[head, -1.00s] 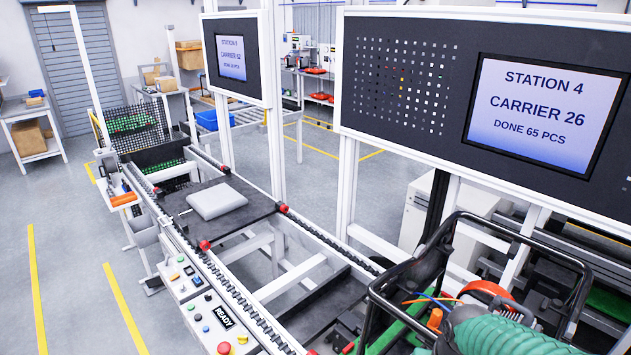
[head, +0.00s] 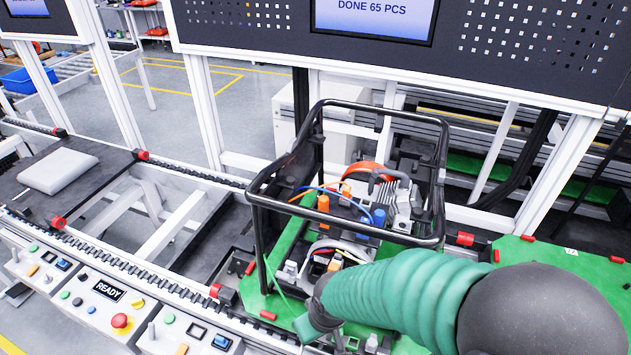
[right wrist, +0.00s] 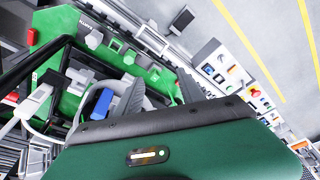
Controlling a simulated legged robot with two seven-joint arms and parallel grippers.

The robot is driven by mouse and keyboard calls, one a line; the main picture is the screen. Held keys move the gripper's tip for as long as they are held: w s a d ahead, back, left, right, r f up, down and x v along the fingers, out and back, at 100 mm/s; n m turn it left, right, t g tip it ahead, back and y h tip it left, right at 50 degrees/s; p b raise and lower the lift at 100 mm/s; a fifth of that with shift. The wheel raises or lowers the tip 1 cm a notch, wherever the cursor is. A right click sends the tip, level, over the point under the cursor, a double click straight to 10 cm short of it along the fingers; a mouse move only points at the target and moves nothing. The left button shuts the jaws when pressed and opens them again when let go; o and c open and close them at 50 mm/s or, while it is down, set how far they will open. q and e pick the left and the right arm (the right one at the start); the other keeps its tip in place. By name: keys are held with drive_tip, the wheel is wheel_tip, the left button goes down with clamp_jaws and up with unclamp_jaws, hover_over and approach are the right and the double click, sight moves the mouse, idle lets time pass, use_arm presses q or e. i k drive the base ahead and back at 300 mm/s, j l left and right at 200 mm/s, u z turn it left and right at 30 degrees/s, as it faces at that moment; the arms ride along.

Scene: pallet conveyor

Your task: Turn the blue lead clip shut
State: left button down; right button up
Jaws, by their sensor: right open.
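The blue clip (head: 378,217) stands upright among the parts inside a black tubular frame (head: 262,203), with a blue lead arching near it. An orange clip (head: 323,204) stands to its left. My right arm crosses the front of the frame, its hand at the frame's lower front; its fingertips cannot be made out in the head view. In the right wrist view my right gripper (right wrist: 160,92) is open, with nothing seen between its grey fingers. A blue block (right wrist: 102,103), seemingly the clip, shows left of the fingers, apart from them. My left gripper is not in view.
The framed unit sits on a green carrier (head: 285,250) on the conveyor. A control panel with a READY display (head: 108,290) lies front left. A grey pad (head: 58,172) rests on a dark plate at left. The frame's bars surround the clips.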

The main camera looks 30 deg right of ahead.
sight(379, 216)
drive_tip(key=z, duration=1.45)
